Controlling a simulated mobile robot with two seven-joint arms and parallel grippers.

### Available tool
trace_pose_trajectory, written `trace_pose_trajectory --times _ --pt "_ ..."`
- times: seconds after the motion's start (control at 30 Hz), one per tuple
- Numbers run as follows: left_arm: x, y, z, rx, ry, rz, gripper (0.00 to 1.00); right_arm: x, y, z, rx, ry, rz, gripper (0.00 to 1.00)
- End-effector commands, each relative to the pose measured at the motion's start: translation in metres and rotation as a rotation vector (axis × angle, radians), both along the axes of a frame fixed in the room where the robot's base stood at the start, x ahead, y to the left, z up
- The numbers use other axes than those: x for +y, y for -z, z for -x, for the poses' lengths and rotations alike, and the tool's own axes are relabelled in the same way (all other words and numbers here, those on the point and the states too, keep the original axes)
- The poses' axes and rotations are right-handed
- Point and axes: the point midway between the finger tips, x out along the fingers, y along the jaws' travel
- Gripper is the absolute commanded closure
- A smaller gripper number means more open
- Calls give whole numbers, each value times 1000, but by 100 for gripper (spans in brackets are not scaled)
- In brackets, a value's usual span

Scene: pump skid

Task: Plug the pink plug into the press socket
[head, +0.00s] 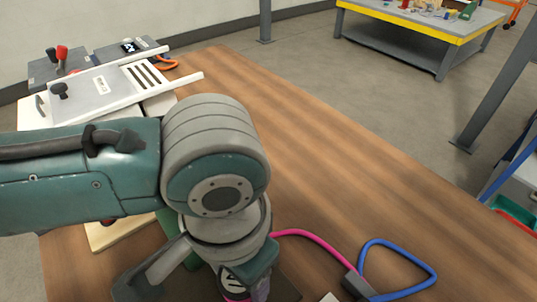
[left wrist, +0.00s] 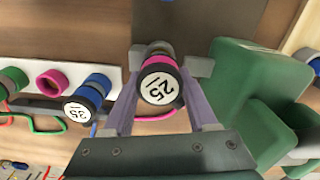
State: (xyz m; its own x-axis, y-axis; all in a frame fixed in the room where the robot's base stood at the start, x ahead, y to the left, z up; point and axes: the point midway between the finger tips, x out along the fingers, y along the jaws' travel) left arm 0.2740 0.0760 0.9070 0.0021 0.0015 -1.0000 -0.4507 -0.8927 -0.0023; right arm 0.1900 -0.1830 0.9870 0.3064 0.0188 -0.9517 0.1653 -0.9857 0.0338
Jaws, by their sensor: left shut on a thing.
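My left gripper (left wrist: 160,92) is shut on the pink plug (left wrist: 158,84), which has a pink band and a white round label reading 25, tilted in the view. Behind the plug is a grey-blue ring (left wrist: 155,49) at a dark grey panel (left wrist: 148,18); I cannot tell whether they touch. An open pink socket ring (left wrist: 52,82) shows at the left. I cannot tell which socket is the press's. In the head view my left gripper (head: 248,288) is at the bottom edge, mostly hidden by my arm, with a pink cable (head: 310,238) beside it. My right gripper is not in view.
A green block (left wrist: 245,75) stands close right of the gripper. A blue cable (head: 420,265) loops on the wooden table (head: 340,170), whose middle is clear.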

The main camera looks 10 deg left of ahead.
Motion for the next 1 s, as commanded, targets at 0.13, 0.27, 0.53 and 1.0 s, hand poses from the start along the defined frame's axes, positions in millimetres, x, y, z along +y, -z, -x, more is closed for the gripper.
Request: trace_pose_trajectory --times 0.13,0.27,0.53,1.0 --pt "0 4 0 0 0 1 100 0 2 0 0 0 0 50" --pt "0 6 0 0 0 1 100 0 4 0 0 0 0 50" --pt "0 12 0 1 0 0 100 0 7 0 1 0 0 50" --pt "0 21 0 0 -1 0 100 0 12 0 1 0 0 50"
